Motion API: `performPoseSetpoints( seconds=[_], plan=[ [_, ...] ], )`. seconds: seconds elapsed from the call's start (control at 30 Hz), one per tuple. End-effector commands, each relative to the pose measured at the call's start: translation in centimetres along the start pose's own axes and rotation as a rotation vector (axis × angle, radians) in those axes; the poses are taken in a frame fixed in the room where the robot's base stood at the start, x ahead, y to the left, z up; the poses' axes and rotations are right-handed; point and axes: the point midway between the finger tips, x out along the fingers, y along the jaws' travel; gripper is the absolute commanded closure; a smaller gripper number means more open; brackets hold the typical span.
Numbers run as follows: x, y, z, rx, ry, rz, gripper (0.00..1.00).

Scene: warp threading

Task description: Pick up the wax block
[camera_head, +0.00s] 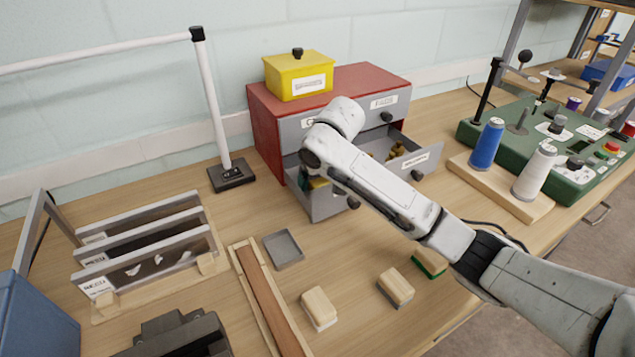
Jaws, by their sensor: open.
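I cannot tell for sure which thing is the wax block. Three small wood-topped blocks stand on the table at the front: one with a pale base (319,308), one with a grey base (395,288) and one with a green base (430,262). An open left drawer (328,206) of the red cabinet holds something yellow and teal, mostly hidden by my arm. An open right drawer (425,160) holds small brownish pieces. My arm reaches from the lower right across the cabinet front. My gripper's fingers do not show; they are hidden or out of sight.
A yellow lidded box (299,77) stands on the red cabinet (357,78). A shallow grey tray (283,249) and a long wooden channel (265,300) lie in front. Slotted racks (150,250) stand left. Blue (487,145) and white (535,172) thread cones stand right.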

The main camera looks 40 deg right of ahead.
Motion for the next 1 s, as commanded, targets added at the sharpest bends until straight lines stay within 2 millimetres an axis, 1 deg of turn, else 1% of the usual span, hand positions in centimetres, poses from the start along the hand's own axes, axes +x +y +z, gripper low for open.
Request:
performPoseSetpoints(
  seconds=[0.07,0.67,0.7,1.0],
  plan=[
    [-0.02,0.00,-0.01,0.000,0.000,0.000,0.17],
    [-0.04,-0.01,0.00,0.000,0.000,0.000,0.74],
    [-0.06,0.00,-0.02,0.000,0.001,0.000,0.76],
    [-0.33,-0.01,-0.16,0.000,0.001,0.000,0.76]
  ],
)
